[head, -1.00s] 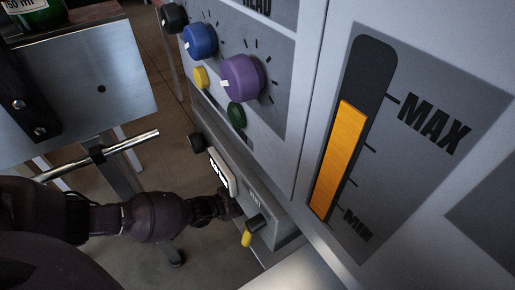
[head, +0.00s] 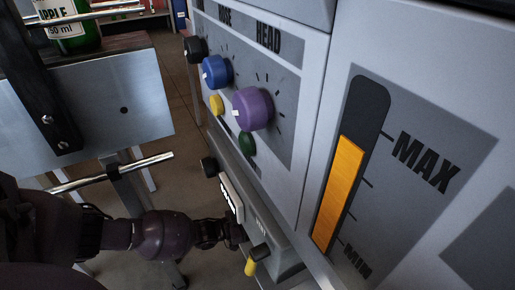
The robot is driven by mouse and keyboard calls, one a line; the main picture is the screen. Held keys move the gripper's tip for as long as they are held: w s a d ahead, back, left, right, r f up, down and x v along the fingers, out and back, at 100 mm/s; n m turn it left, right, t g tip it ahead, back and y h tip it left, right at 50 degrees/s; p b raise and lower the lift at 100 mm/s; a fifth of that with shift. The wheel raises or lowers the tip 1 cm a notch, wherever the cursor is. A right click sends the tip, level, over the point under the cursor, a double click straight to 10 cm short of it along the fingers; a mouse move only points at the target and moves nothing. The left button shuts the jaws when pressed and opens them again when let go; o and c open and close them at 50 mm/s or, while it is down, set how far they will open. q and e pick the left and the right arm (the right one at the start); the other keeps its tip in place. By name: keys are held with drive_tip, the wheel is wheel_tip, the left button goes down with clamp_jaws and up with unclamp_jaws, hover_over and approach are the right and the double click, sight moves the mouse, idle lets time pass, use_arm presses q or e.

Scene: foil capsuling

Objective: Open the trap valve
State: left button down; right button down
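A small valve with a black body and a yellow handle (head: 250,267) sticks out low on the machine's lower box; the handle hangs downward. I take it for the trap valve, but the lettering near it is too small to read. My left arm comes in from the left, and its gripper (head: 236,236) is beside the lower box, just above and left of the yellow handle. The fingers are dark and small, so I cannot tell whether they are open or touch anything. My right gripper is out of view.
The machine's upper panel carries black, blue and purple knobs (head: 252,109), plus yellow and green buttons (head: 247,143). A metal plate (head: 95,90) and rod stand left.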

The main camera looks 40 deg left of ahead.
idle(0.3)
use_arm(q)
drive_tip(key=c, duration=1.1)
unclamp_jaws()
drive_tip(key=shift+o, duration=0.2)
drive_tip(key=p+v, duration=0.2)
drive_tip(key=v, duration=0.9)
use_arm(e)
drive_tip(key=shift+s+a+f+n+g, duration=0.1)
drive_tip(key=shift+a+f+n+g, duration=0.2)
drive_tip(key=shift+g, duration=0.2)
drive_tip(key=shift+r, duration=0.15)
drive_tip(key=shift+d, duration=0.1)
